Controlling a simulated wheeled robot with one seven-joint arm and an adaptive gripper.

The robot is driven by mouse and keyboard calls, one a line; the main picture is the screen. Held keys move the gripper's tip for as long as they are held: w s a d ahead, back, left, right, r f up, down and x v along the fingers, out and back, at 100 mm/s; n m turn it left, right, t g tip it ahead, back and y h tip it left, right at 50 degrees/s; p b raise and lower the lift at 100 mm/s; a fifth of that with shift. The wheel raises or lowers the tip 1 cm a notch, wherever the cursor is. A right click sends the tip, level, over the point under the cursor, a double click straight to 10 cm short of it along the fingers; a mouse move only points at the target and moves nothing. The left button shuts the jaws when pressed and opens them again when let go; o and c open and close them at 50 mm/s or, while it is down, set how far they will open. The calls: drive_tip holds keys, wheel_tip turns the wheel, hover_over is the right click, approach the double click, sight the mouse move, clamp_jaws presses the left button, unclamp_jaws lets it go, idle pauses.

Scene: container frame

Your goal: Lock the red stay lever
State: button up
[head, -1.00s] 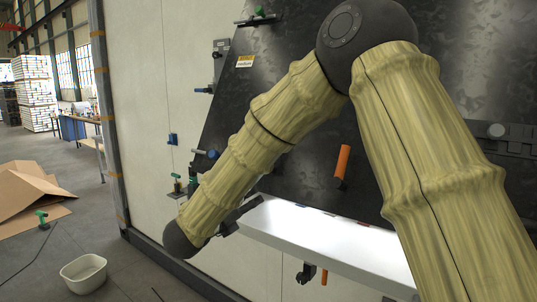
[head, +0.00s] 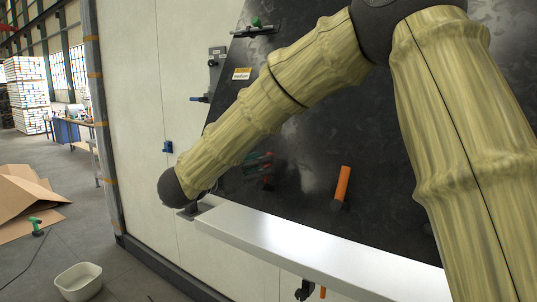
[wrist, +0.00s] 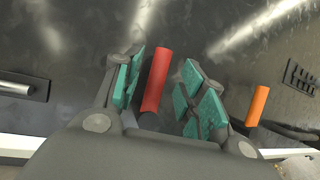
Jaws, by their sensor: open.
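The red stay lever (wrist: 156,80) shows in the wrist view as a red cylindrical handle with a dark base, in front of the dark panel. My gripper (wrist: 163,70) is open, with its teal-padded fingers on either side of the lever. The lever is nearer the left finger; I cannot tell whether they touch. In the head view my arm hides most of the gripper and lever. A small dim patch of red and teal shows on the panel there, perhaps a reflection.
An orange handle (head: 343,184) stands on the dark panel (head: 310,140), right of the right finger in the wrist view (wrist: 257,106). A white ledge (head: 300,240) runs below. A blue-handled fitting (head: 199,99) is on the pale wall. A white tub (head: 78,281) stands on the floor.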

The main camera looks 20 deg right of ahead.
drive_tip(key=shift+p+x, duration=0.85)
drive_tip(key=shift+x, duration=1.2)
drive_tip(key=shift+c, duration=0.5)
clamp_jaws()
